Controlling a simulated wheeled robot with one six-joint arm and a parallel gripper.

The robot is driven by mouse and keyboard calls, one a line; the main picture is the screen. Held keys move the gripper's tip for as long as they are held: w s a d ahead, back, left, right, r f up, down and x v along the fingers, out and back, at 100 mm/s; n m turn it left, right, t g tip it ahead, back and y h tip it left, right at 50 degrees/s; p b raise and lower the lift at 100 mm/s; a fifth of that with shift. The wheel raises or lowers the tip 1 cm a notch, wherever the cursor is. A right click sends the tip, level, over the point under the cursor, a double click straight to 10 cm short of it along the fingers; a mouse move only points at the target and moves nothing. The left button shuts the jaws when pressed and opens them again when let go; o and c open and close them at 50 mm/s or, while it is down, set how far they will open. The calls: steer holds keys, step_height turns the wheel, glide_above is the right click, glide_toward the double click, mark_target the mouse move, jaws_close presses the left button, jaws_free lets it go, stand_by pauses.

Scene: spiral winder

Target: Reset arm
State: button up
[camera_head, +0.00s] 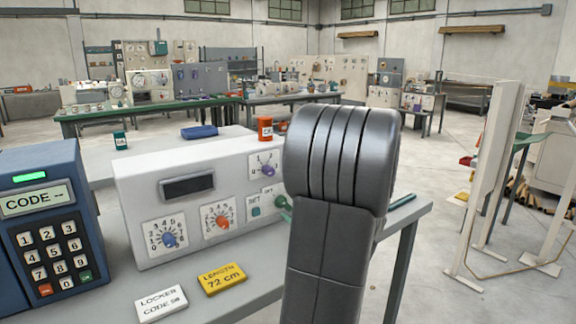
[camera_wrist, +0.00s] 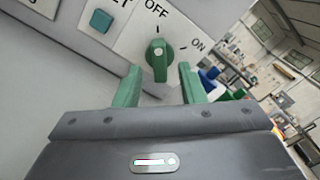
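My gripper (camera_wrist: 159,70) is open in the wrist view, its two green fingers apart. A green rotary knob (camera_wrist: 158,58) with OFF and ON marks shows between and just beyond the fingertips; its grip stands roughly in line with OFF. I cannot tell whether a finger touches it. In the head view my grey arm covers the right end of the white control box (camera_head: 140,191), and a green fingertip (camera_head: 283,203) shows beside the arm. The box has a dark display (camera_head: 187,186), a blue dial (camera_head: 169,239), a red dial (camera_head: 221,222) and another blue dial (camera_head: 267,168).
A blue keypad unit (camera_head: 55,225) reading "CODE --" stands at left. A "LOCKER CODE" card (camera_head: 161,303) and a yellow "LENGTH 72 cm" card (camera_head: 222,279) lie in front of the box. Behind it are an orange jar (camera_head: 265,129) and a blue item (camera_head: 199,132). White panels stand at right.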

steer(key=shift+x, duration=0.85)
steer(key=shift+w+a+r+p, duration=0.1)
steer(key=shift+p, duration=0.2)
steer(key=shift+m, duration=0.3)
steer(key=shift+f, duration=0.2)
